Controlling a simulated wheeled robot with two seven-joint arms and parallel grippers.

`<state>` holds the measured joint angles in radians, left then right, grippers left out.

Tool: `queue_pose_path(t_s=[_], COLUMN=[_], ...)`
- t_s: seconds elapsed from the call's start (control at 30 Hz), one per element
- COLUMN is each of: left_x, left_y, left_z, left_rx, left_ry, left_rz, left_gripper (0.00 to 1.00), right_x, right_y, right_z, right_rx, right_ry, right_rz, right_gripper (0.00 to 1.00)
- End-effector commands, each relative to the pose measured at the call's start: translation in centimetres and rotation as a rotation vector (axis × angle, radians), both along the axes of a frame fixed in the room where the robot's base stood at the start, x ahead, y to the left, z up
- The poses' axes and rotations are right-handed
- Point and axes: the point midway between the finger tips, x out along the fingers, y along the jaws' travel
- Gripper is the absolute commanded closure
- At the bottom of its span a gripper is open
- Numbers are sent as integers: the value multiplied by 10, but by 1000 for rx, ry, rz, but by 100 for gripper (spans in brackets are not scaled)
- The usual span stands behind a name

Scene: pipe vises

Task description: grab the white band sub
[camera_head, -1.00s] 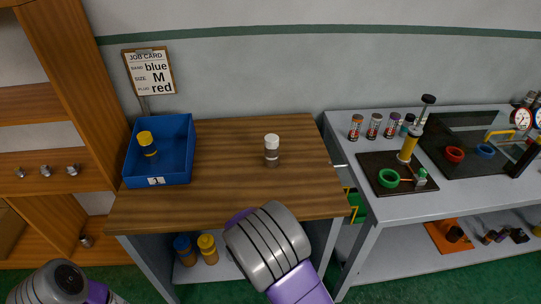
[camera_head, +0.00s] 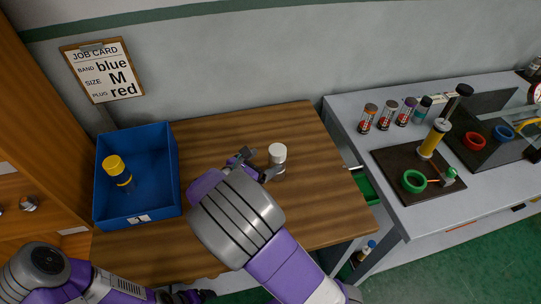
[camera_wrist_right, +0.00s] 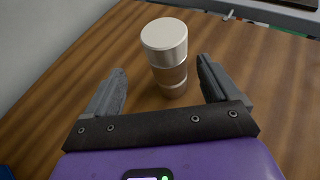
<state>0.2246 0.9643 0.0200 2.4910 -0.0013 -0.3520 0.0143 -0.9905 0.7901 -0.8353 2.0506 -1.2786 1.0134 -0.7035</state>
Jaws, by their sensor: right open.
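The white band sub (camera_head: 277,153) stands upright on the wooden bench top, a short cylinder with a white upper part and a brownish metallic lower part. It also shows in the right wrist view (camera_wrist_right: 165,40), standing between and just ahead of the two fingers. My right gripper (camera_head: 258,164) is open, with its fingers on either side of the line to the sub and nothing held. A gap shows between each finger and the sub. My left gripper (camera_head: 192,296) is low at the bottom edge of the head view, partly cut off, so its jaws are unclear.
A blue bin (camera_head: 104,195) holding a yellow-topped sub (camera_head: 117,168) stands at the bench's left. A job card (camera_head: 103,70) hangs on the wall. A grey table (camera_head: 480,203) at right carries bottles, coloured rings and a dark mat. The bench around the sub is clear.

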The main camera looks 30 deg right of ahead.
Motion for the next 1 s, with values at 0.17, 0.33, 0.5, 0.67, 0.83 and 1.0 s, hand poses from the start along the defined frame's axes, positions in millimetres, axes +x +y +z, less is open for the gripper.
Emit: queue_pose_path(t_s=[0.17,0.33,0.5,0.67,0.83,1.0], left_x=[0,0,0,0,0,0], left_y=[0,0,0,0,0,0], left_z=[-9,-20,-25,-24,-24,-24], left_rx=[0,0,0,0,0,0], left_ry=[1,0,0,0,0,0], left_rz=[1,1,0,0,0,0], left_gripper=[12,12,12,12,12,12], right_x=[6,10,17,18,18,18], right_y=[-19,-43,-58,-60,-60,-60], right_z=[-10,-18,-24,-23,-23,-23], right_rx=[0,0,0,1,1,1], right_ry=[0,1,2,1,1,1], right_rz=[-3,-3,-1,1,1,1], right_gripper=[12,12,12,12,22,48])
